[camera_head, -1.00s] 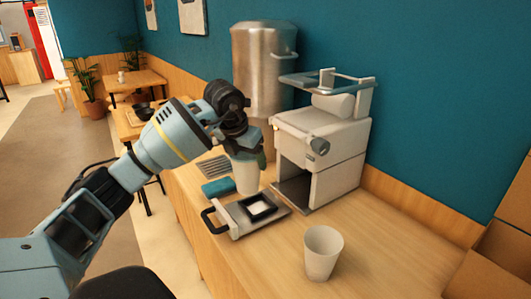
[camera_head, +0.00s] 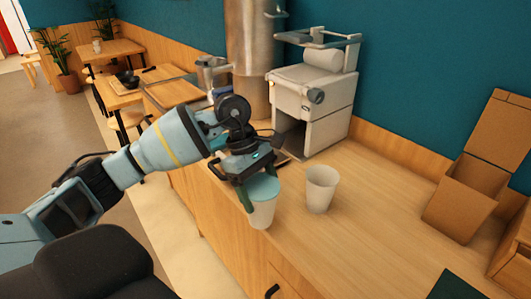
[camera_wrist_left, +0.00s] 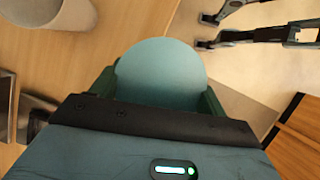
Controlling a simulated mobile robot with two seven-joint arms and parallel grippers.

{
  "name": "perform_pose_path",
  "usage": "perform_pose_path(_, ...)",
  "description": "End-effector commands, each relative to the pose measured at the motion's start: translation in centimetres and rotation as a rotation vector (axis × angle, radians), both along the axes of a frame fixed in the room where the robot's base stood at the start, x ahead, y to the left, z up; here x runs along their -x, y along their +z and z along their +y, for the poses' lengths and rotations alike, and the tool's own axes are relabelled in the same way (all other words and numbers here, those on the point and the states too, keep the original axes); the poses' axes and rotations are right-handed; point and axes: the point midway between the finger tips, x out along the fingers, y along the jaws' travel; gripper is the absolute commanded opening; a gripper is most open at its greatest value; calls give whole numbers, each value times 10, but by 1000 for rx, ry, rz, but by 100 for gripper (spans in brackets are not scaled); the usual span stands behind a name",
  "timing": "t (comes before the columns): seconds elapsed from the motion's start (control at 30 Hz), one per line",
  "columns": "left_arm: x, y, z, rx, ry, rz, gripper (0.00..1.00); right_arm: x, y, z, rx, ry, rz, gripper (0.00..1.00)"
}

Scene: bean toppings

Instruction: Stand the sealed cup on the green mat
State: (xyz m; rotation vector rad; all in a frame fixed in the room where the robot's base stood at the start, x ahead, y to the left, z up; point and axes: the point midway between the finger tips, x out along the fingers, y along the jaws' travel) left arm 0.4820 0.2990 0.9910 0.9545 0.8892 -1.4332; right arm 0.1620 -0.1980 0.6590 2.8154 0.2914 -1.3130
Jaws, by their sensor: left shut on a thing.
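The sealed cup (camera_head: 262,214) is white with a teal lid. My left gripper (camera_head: 260,186) is shut on it, with green fingers on either side near the lid. The cup is upright or nearly so, at the counter's front edge in the head view; I cannot tell how high its base is. In the left wrist view the round lid (camera_wrist_left: 160,68) fills the space between the fingers. A dark green mat (camera_head: 458,287) shows only in part at the bottom right of the head view. My right gripper is not in view.
A second white cup (camera_head: 321,189), open on top, stands on the counter just right of the held cup. The sealing machine (camera_head: 325,105) stands behind. Open cardboard boxes (camera_head: 462,208) stand at the right. The counter between (camera_head: 375,235) is clear.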

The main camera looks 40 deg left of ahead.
Motion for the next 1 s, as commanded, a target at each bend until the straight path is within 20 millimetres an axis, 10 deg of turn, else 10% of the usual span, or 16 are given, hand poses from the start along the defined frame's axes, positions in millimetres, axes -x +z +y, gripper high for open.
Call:
perform_pose_path(0.5,88,-31,-78,-3,-1288,-3,17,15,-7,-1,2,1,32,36)
perform_pose_path(1.0,103,-35,-85,-2,-1502,-4,17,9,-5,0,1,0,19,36)
